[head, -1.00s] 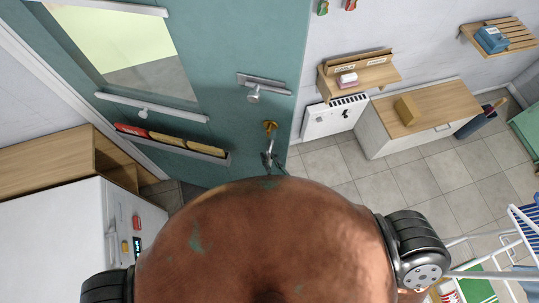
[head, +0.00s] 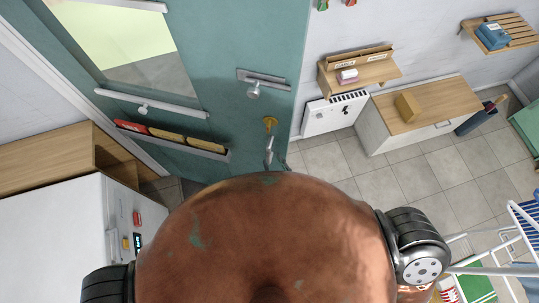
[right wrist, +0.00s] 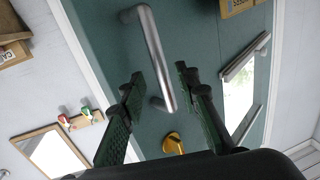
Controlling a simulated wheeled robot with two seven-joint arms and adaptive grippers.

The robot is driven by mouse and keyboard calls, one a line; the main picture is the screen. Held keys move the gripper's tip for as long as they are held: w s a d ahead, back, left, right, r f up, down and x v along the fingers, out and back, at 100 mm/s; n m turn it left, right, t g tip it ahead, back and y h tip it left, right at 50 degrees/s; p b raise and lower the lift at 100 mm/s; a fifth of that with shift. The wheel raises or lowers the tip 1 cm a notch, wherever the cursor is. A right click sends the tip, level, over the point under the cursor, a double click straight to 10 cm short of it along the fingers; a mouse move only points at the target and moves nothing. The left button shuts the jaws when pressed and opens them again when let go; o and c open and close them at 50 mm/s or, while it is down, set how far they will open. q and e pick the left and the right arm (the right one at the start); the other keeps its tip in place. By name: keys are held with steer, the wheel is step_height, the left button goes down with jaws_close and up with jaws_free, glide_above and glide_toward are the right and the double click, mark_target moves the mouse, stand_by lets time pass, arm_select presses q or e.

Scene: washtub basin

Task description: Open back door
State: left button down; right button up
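The teal back door (head: 225,55) fills the upper middle of the head view. In the right wrist view my right gripper (right wrist: 161,76) is open. The silver handle bar (right wrist: 152,45) appears between its two fingers, touching neither visibly. The brass fitting (right wrist: 172,143) shows near the palm. My left gripper is not in view.
Right of the door are a wall shelf (head: 365,75), a radiator (head: 330,116) and a low wooden-topped cabinet (head: 425,105). A drying rack (head: 505,240) stands at the lower right. Tiled floor (head: 350,165) between them is clear.

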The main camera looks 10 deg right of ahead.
steer(key=v, duration=0.7)
steer(key=shift+s, duration=0.35)
steer(key=shift+d, duration=0.1)
